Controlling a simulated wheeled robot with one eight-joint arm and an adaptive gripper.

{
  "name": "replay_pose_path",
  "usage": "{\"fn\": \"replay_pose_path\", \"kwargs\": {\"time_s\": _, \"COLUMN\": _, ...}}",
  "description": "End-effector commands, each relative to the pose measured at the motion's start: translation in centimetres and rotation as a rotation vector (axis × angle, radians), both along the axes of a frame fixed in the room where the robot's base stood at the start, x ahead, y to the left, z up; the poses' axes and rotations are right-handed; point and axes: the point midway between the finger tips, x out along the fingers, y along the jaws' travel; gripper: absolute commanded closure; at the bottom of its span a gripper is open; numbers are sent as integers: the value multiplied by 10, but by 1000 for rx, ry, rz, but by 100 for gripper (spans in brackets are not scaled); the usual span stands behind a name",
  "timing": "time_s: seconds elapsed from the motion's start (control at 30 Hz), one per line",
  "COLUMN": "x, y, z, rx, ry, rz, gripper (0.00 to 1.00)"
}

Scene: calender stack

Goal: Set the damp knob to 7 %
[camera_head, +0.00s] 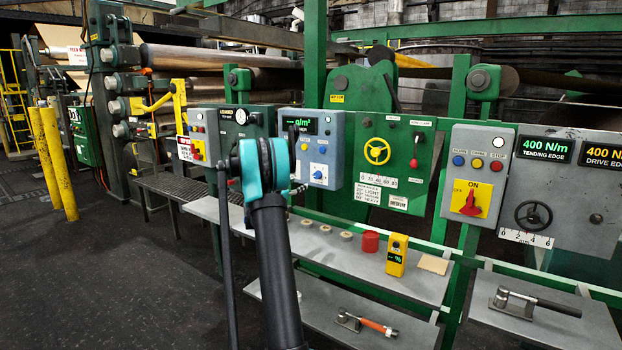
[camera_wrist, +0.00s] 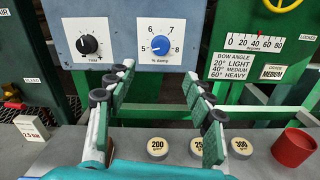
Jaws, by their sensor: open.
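The damp knob (camera_wrist: 160,45) is a round blue knob on a white plate marked "% damp", with the numbers 5, 6, 7 and 8 around it. Its pale pointer mark seems to face left, near 5, but it is small. The knob also shows on the blue-grey box in the head view (camera_head: 317,175). In the head view my gripper (camera_head: 266,165) stands left of the knob.
A black knob (camera_wrist: 88,44) sits left of the damp knob on the same box. A grey shelf (camera_head: 325,262) below holds several round discs, a red cup (camera_head: 370,241) and a yellow meter (camera_head: 397,256). A green panel with a yellow handwheel (camera_head: 377,151) stands right.

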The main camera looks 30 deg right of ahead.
Motion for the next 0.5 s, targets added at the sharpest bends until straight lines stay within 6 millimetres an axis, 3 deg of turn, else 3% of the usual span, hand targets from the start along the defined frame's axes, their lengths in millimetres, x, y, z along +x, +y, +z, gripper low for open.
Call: {"fn": "replay_pose_path", "kwargs": {"time_s": 0.5, "x": 39, "y": -95, "z": 0, "rx": 2, "ry": -1, "rz": -1, "gripper": 47}}
